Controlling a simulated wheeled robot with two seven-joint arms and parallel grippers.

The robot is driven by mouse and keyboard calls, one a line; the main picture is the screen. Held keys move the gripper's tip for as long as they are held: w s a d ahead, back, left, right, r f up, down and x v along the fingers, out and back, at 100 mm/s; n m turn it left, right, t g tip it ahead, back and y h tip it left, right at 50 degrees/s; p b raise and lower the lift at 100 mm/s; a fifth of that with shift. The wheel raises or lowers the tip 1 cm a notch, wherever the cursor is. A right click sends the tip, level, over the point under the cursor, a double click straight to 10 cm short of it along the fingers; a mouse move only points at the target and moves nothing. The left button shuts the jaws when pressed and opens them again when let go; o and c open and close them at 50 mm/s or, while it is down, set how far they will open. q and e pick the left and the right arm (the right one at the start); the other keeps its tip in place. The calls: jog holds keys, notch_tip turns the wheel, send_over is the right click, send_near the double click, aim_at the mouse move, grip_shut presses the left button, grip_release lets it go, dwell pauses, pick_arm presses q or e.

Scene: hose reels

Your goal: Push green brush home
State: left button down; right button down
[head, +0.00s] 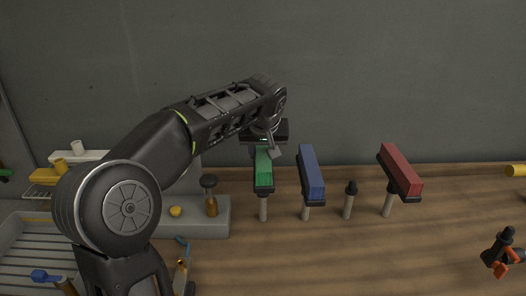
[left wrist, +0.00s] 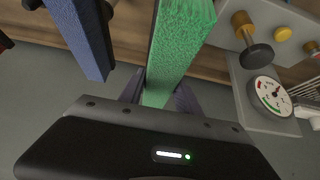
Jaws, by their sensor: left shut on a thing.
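The green brush (head: 264,168) is a long block with a dark backing, on top of a pale upright post (head: 263,208). My left gripper (head: 263,150) is at its far end, shut on it. In the left wrist view the green brush (left wrist: 175,45) runs between the two fingers of the left gripper (left wrist: 158,98), and its bristle face shows. The fingers hide part of the far end, and I cannot tell how fully the brush sits on its post. My right gripper is not in view.
A blue brush (head: 311,172) stands close right of the green one, then a bare black-topped post (head: 349,200) and a red brush (head: 399,171). A grey unit with a gauge (left wrist: 270,95) is on the other side. A black and orange nozzle (head: 503,252) lies far right.

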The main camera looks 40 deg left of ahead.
aim_at(263, 156)
pick_arm(q)
jog(key=shift+f+b, duration=2.05)
jog(key=shift+f, duration=0.2)
jog(key=c, duration=0.8)
grip_release()
jog(key=shift+o, duration=0.2)
jog(key=shift+f, duration=0.1)
jog(key=shift+v, duration=3.95)
